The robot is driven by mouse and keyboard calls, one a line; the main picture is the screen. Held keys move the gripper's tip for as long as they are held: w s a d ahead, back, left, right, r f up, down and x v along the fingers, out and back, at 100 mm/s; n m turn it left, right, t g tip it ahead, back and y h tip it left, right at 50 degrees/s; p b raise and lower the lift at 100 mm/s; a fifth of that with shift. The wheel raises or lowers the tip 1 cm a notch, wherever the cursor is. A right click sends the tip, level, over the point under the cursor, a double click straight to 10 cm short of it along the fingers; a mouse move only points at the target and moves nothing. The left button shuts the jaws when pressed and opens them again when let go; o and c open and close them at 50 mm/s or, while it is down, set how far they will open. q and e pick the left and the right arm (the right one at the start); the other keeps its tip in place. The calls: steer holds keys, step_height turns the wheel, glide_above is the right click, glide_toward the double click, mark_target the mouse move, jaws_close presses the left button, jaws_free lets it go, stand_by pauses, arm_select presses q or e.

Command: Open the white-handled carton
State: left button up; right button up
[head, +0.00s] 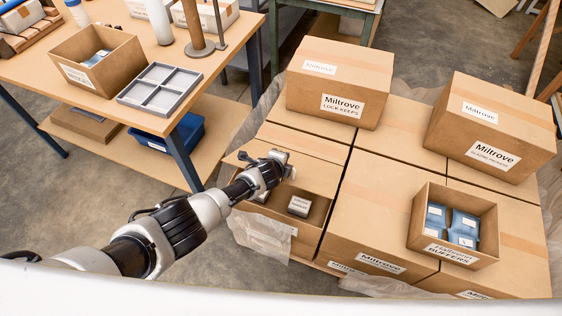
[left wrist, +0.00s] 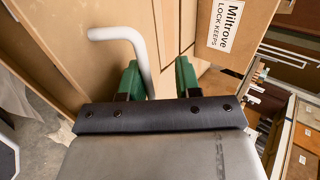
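A brown carton (head: 318,182) sits at the left front of the stacked cartons. Part of its top is open, and a small grey labelled box (head: 299,205) shows inside. A bent white handle (left wrist: 121,35) rises against brown cardboard in the left wrist view. My left gripper (head: 280,157) is over this carton. Its green fingers (left wrist: 160,80) stand apart on either side of the handle's stem, which is close to the left finger with a gap to the right one. In the head view the handle is not clear behind the gripper. My right gripper is not in view.
A closed Lock Keeps carton (head: 340,75) stands behind, and another closed carton (head: 490,125) is at right. An open Buffers carton (head: 485,212) holds blue packs. A wooden table (head: 95,20) carries an open box and a grey divided tray (head: 160,88). Loose plastic wrap surrounds the stack.

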arm_select(q)
steer(key=shift+s+a+r+p, duration=0.15)
steer(key=shift+s+r+p, duration=0.2)
steer(key=shift+p, duration=0.1)
steer(key=p+v, duration=0.4)
steer(key=v, duration=0.5)
steer(key=shift+s+r, duration=0.15)
steer(key=shift+s, duration=0.2)
steer(key=shift+a, duration=0.15)
